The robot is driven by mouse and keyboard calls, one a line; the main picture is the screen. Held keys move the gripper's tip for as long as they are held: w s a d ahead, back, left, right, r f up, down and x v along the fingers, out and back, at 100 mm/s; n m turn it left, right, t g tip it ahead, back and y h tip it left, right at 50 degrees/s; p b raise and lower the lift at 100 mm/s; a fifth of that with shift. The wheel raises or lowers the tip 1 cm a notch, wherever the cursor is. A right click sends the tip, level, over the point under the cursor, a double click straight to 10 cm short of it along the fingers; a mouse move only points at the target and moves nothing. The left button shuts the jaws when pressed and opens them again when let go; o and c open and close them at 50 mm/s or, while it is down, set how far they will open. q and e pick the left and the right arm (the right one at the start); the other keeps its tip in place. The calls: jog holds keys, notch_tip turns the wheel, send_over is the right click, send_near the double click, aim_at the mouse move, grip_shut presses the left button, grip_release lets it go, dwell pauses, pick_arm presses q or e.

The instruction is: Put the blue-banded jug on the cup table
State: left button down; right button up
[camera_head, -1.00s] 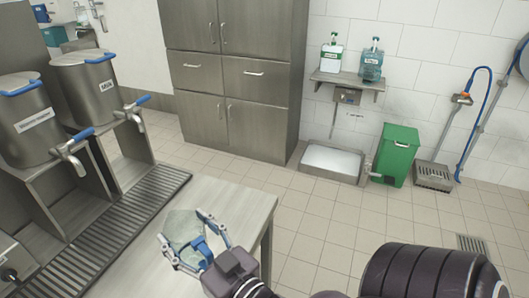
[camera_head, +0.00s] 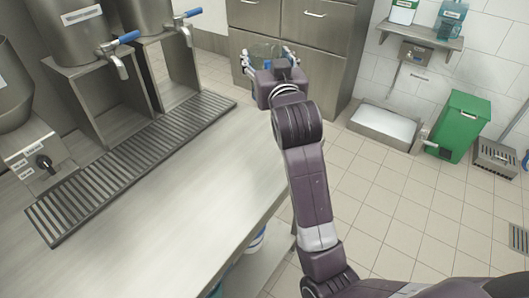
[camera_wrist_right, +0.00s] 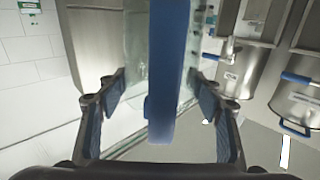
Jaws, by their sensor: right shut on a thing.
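My right gripper (camera_head: 268,56) is shut on a clear jug (camera_head: 259,51) with blue on it. It holds the jug upright or nearly so, in the air past the far end of the steel table (camera_head: 185,190). The gripper hides much of the jug in the head view. In the right wrist view the jug's clear wall (camera_wrist_right: 137,45) and an upright blue strip, seemingly its handle (camera_wrist_right: 168,70), stand between the two fingers. I cannot make out a band. My left gripper is not in view.
Steel dispensers with blue-levered taps (camera_head: 119,66) stand behind a slatted drip tray (camera_head: 130,165) along the table's left side. Steel cabinets (camera_head: 310,40) stand beyond the jug. A floor basin (camera_head: 384,126) and green bin (camera_head: 459,127) are at right. The tabletop's front is bare.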

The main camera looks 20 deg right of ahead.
jog(key=shift+w+r, duration=0.35)
jog(key=shift+r, duration=0.15)
jog(key=shift+w+a+r, duration=0.1)
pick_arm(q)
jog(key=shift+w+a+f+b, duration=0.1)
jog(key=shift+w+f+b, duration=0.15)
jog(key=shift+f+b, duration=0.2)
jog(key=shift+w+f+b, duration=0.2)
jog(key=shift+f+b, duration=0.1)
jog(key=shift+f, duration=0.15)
pick_arm(e)
notch_tip(320, 180, down, 20)
jog(key=shift+r, duration=0.25)
jog(key=shift+f, duration=0.2)
jog(key=o, duration=1.6)
jog(key=shift+c, duration=0.2)
